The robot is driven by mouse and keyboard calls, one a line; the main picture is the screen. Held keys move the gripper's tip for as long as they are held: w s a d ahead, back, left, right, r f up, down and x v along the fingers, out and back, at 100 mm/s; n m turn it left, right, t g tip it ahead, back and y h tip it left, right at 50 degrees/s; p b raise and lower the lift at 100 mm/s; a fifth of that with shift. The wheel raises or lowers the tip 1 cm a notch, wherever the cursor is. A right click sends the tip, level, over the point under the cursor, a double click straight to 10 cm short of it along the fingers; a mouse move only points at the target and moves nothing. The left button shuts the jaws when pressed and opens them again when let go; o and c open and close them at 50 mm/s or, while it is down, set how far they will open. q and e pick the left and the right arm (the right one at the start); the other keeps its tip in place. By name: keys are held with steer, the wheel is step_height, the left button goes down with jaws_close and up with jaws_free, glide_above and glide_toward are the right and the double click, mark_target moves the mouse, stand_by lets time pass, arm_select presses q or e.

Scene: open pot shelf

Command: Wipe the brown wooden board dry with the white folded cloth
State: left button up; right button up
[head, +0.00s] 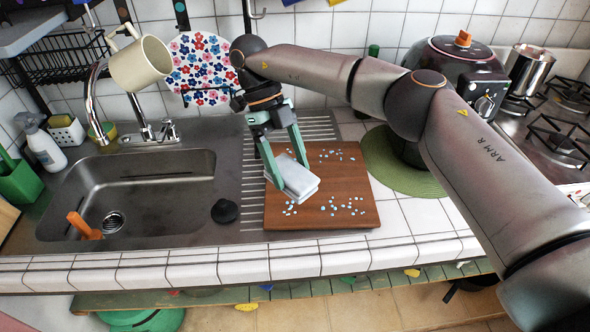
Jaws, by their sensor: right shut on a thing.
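The brown wooden board (345,206) lies flat on the counter, right of the sink, partly over the ribbed drainer. Several small pale blue water drops are scattered on its far part and its near part, with a barer band between. The white folded cloth (297,178) is over the board's left middle. My right gripper (289,175) reaches down from above and is shut on the cloth. I cannot tell for sure whether the cloth presses on the board. The gripper hides part of the board's left far edge. My left gripper is not in view.
The steel sink (165,190) with a faucet (150,130) lies left, with a black stopper (225,211) on its right rim. A cream mug (140,62) hangs over the sink.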

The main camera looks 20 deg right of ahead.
mark_target(281, 156)
steer(key=m+y, duration=0.1)
steer(key=m, duration=0.2)
steer(key=w+m+y, duration=0.1)
steer(key=m+y, duration=0.1)
steer(key=m, duration=0.2)
steer(key=shift+w+a+g, duration=0.1)
steer(key=shift+w+g, duration=0.05)
steer(key=shift+g, duration=0.15)
steer(key=m+y, duration=0.1)
steer(key=m, duration=0.2)
steer(key=w+m+t+y, duration=0.1)
steer(key=m, duration=0.2)
steer(key=shift+y, duration=0.4)
steer(key=m+t+y, duration=0.1)
steer(key=m, duration=0.2)
steer(key=w+m+t+y, duration=0.1)
steer(key=m+t, duration=0.1)
steer(key=m, duration=0.1)
steer(key=shift+w+m, duration=0.2)
steer(key=shift+m, duration=0.2)
steer(key=m+t, duration=0.2)
steer(key=m, duration=0.1)
steer(key=shift+w+f, duration=0.15)
steer(key=shift+w, duration=0.2)
steer(key=f+m, duration=0.1)
steer(key=f+m+t+b, duration=0.1)
steer(key=f+m, duration=0.1)
steer(key=w+f+m+t+b, duration=0.1)
steer(key=f, duration=0.1)
steer(key=shift+m, duration=0.3)
